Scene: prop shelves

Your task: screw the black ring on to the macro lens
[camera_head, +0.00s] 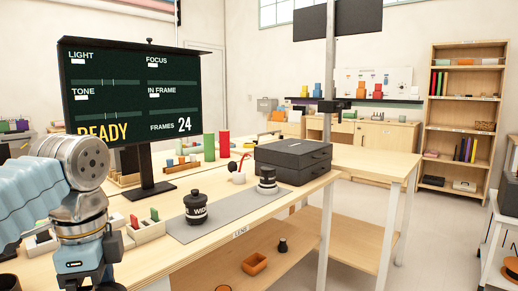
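A black lens with a white band lettered "WIDE" (196,210) stands upright on a grey mat on the bench. A second black lens with a pale band (267,182) stands further back on the mat, beside a black case; its lettering is too small to read. I cannot tell which thing is the black ring. A small dark object (282,245) sits on the lower shelf, too small to identify. My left arm comes in at the left edge and its lower end is cut off by the frame, with no fingertips showing. My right gripper does not show.
A monitor (130,95) reading "READY" stands behind the mat (228,207). The black case (292,160) sits at the bench's right end. White trays (147,231) with coloured blocks lie left of the mat. An orange bin (254,263) is on the lower shelf.

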